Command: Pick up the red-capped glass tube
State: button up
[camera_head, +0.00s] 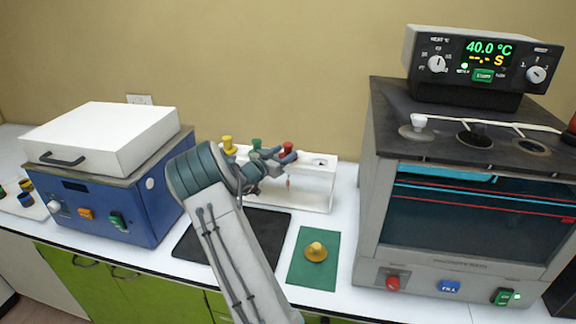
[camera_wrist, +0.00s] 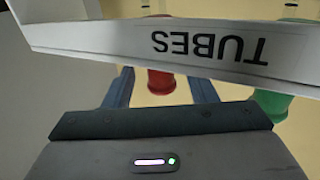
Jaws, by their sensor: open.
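The red-capped glass tube (camera_head: 288,148) stands in the right part of the white tube rack (camera_head: 318,185). Its red cap (camera_wrist: 162,83) shows in the wrist view, between my two fingers. My gripper (camera_head: 275,156) is open at the front of the rack, with a finger on either side of the cap in the wrist view and gaps on both sides. The rack's panel marked TUBES (camera_wrist: 210,48) crosses the wrist view and hides part of the tube. I cannot tell how deep the fingers reach around it.
A green-capped tube (camera_head: 257,145) and a yellow-capped tube (camera_head: 228,143) stand left of the red one. A blue machine (camera_head: 140,205) is at the left, a large glass-fronted bath (camera_head: 470,215) at the right. A yellow knobbed piece (camera_head: 316,252) lies on a green mat (camera_head: 304,274).

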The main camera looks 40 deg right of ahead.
jog(key=shift+p+x, duration=0.3)
jog(key=shift+x, duration=1.15)
grip_shut()
jog(key=shift+r, duration=0.15)
